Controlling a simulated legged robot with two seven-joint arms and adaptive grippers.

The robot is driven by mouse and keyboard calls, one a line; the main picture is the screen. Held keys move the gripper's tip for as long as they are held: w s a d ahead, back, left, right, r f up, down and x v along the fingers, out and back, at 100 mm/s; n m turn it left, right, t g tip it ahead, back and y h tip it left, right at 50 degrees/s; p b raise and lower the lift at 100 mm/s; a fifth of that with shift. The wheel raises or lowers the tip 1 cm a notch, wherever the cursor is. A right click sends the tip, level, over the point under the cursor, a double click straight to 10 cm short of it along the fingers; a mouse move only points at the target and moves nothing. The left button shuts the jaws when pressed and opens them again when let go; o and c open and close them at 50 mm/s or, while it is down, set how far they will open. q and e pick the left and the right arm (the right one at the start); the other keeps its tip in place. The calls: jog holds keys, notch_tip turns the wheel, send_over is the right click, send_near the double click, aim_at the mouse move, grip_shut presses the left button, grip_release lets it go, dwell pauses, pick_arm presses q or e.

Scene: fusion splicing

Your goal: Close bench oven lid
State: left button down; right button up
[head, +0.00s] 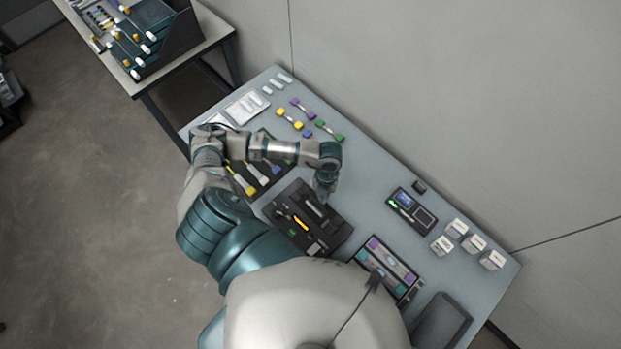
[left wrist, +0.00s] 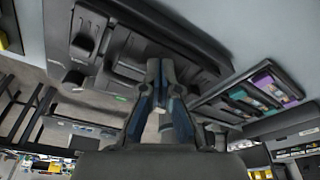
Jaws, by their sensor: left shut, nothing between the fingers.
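The bench oven appears to be the black boxy device (head: 335,228) near the front of the bench, with a glowing orange slot and a small green light on top. A dark device also fills the upper part of the left wrist view (left wrist: 125,60). I cannot tell its lid's exact angle. My left gripper (head: 324,192) points down at the device's far right edge in the head view. In the left wrist view its fingers (left wrist: 160,66) are together and empty, in front of the dark device; contact cannot be told. My right gripper is not in view.
A tray of colored pieces (head: 399,257) lies right of the device. A small meter with a screen (head: 411,210) and several white boxes (head: 474,243) stand farther right. Colored connectors (head: 290,125) lie at the back. A wall (head: 430,110) borders the bench.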

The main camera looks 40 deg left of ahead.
pick_arm(q)
jog(key=shift+s, duration=0.45)
jog(key=shift+w+r+p, duration=0.15)
jog(key=shift+r+p, duration=0.4)
jog(key=shift+r, duration=0.05)
jog(key=p+v, duration=0.1)
jog(key=v, duration=0.1)
jog(key=p+v, duration=0.3)
jog(key=v, duration=0.1)
jog(key=shift+d, duration=0.25)
